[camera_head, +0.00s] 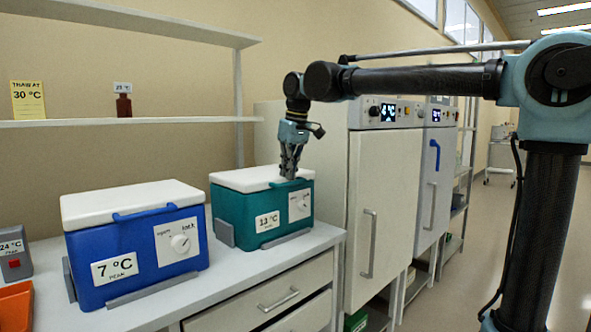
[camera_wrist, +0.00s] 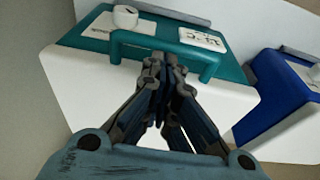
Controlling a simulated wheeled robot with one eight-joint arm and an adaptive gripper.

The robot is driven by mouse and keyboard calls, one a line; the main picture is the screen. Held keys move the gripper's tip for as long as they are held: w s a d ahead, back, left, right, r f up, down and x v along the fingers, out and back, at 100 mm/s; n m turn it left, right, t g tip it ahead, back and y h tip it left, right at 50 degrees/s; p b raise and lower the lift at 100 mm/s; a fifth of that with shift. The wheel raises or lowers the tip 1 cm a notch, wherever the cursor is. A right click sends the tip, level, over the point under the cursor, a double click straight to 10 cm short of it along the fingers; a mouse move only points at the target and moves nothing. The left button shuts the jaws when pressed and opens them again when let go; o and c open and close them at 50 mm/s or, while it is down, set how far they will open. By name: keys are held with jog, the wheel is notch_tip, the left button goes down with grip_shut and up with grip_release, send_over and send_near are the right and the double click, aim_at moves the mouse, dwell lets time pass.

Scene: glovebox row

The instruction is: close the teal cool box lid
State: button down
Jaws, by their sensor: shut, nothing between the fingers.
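The teal cool box (camera_head: 230,218) stands on the bench; its white lid (camera_head: 245,178) lies flat across its top, and I cannot tell whether it is fully seated. A teal handle bar (camera_wrist: 137,40) runs along the lid's front edge in the wrist view. My gripper (camera_head: 289,174) points down with its fingers together and empty. In the wrist view, its fingertips (camera_wrist: 165,64) are beside the handle, over the lid's front part; contact is unclear. The box front carries a white dial (camera_head: 302,204) and a 13 °C label (camera_head: 268,221).
A blue cool box (camera_head: 130,245) with a white lid stands left of the teal one, with a gap between. Low grey brackets flank both boxes. Tall white cabinets (camera_head: 385,200) stand close at right. A shelf (camera_head: 150,122) runs above and behind.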

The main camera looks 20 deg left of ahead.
jog(key=shift+w, duration=0.1)
jog(key=r, duration=0.1)
jog(key=a+r, duration=0.1)
jog(key=w+a+r, duration=0.1)
jog(key=r, duration=0.1)
jog(key=w+v, duration=0.1)
jog(key=v, duration=0.8)
jog(key=w+d+f+m, duration=0.1)
jog(key=d+f+m, duration=0.1)
jog(key=d+f, duration=0.65)
jog(key=w+d+f+m+t+h, duration=0.15)
jog(key=d+f, duration=0.25)
jog(key=d, duration=0.9)
jog(key=w+d+f+m+g, duration=0.1)
jog(key=d+f+m, duration=0.2)
jog(key=d+f, duration=0.55)
jog(key=s+d+f+m, duration=0.3)
jog(key=s+d+f, duration=0.4)
jog(key=d+f, duration=0.4)
jog(key=s+d+f+m, duration=0.3)
jog(key=s+d+f, duration=0.4)
jog(key=d+f, duration=0.4)
notch_tip(320, 180, down, 4)
jog(key=shift+s+f+t+h, duration=0.15)
jog(key=shift+s+t+h, duration=0.2)
jog(key=shift+s+h, duration=0.1)
